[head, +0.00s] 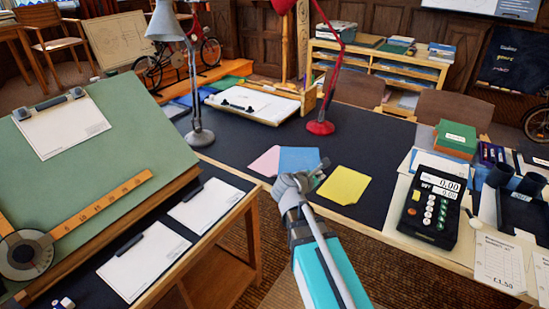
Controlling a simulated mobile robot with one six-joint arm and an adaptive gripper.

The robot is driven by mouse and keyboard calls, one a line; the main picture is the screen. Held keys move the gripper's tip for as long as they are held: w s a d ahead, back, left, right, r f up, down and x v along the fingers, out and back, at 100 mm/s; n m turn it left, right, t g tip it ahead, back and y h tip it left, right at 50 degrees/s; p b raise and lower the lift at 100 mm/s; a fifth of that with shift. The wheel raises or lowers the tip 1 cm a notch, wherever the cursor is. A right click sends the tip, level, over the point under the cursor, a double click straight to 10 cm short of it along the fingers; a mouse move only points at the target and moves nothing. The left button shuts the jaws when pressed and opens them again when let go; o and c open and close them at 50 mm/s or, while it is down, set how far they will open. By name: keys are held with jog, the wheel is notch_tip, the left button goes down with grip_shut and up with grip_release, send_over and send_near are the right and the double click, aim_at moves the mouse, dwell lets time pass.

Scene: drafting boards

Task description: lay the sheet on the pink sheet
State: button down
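A pink sheet (265,162) lies on the dark table top. A blue sheet (299,158) lies just right of it, their edges close together or overlapping; I cannot tell which. A yellow sheet (342,186) lies apart from them, nearer the table's front edge. My gripper (322,171) shows in the head view in front of the blue sheet and left of the yellow one, hiding part of the blue sheet's near edge. I cannot tell its height above the table, whether its fingers are open, or whether they hold anything.
A red lamp (320,127) and a grey lamp (201,138) stand behind the sheets. A tilted green drafting board (90,190) is at left. A calculator (431,205) stands at right, beside a green box (456,137). Dark table top is clear right of the red lamp.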

aim_at(302, 152)
jog(key=w+n+y, duration=0.1)
jog(key=w, duration=0.1)
jog(key=w+a+r+n+t+y+p, duration=0.1)
jog(key=w, duration=0.1)
jog(key=w+r+n+t+y+p, duration=0.1)
jog(key=w, duration=0.2)
jog(key=shift+a+r, duration=0.2)
jog(key=shift+a, duration=0.05)
jog(key=shift+w, duration=0.1)
jog(key=w+f+b, duration=0.1)
jog(key=w, duration=0.2)
jog(key=w+a+f+b, duration=0.1)
jog(key=w+f+b, duration=0.1)
jog(key=w, duration=0.1)
jog(key=w+a+f+b, duration=0.1)
jog(key=w, duration=0.2)
jog(key=shift+w+f+b, duration=0.1)
jog(key=shift+f+b, duration=0.15)
jog(key=shift+b, duration=0.05)
jog(key=w+f+b, duration=0.2)
jog(key=f+b, duration=0.1)
jog(key=w+f+b, duration=0.1)
jog(key=shift+w+a+f+b, duration=0.3)
jog(key=shift+a, duration=0.1)
jog(key=shift+f, duration=0.1)
